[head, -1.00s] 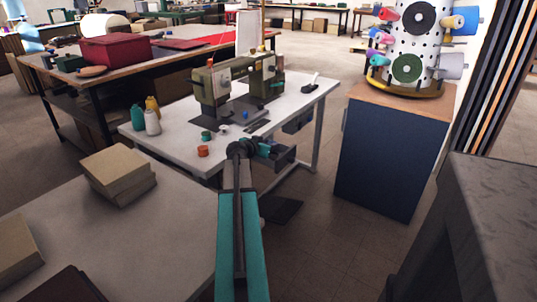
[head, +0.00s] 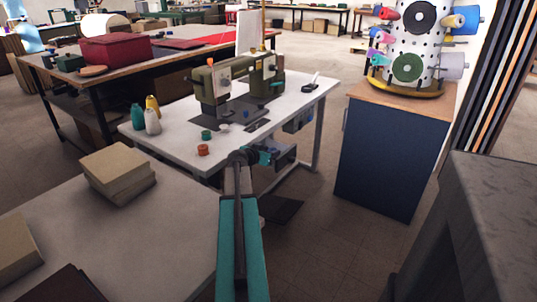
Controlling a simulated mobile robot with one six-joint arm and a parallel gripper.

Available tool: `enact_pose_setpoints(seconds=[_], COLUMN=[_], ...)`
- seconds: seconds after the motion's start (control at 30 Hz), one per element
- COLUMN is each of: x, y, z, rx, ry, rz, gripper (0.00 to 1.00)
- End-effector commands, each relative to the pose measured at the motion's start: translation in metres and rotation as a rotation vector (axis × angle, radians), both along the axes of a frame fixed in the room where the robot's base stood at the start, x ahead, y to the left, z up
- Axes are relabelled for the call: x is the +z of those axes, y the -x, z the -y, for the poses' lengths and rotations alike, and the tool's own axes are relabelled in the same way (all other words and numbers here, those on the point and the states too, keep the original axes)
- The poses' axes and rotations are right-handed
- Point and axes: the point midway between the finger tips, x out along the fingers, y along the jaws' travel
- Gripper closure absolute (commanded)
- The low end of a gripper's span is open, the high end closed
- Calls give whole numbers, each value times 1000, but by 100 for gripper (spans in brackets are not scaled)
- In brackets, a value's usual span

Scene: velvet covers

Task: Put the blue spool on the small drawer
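My gripper (head: 270,157) is at the end of my teal arm, just past the front edge of the white sewing table (head: 180,160). It is small and dark, and its fingers are not clear enough to show whether it holds anything. A dark grey small drawer (head: 287,155) hangs under the table, just behind and right of my gripper, partly covered by it. A small pale, perhaps bluish spool (head: 224,128) lies on the tabletop near the sewing machine. I cannot tell for sure which is the blue spool. An orange spool (head: 203,150) stands near the table's front edge.
A navy cabinet (head: 385,160) with a spool rack (head: 415,50) stands right. Floor between table and cabinet is clear.

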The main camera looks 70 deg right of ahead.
Motion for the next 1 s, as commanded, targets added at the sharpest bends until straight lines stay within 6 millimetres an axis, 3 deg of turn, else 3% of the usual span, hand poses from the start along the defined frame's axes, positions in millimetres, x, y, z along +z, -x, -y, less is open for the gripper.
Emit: enact_pose_setpoints(seconds=[0.07, 0.6, 1.0], x=[0, 5, 19], y=[0, 0, -6], z=[0, 0, -41], rx=[0, 0, 2], ry=[0, 0, 0], rz=[0, -1, 1], gripper=[50, 50, 50])
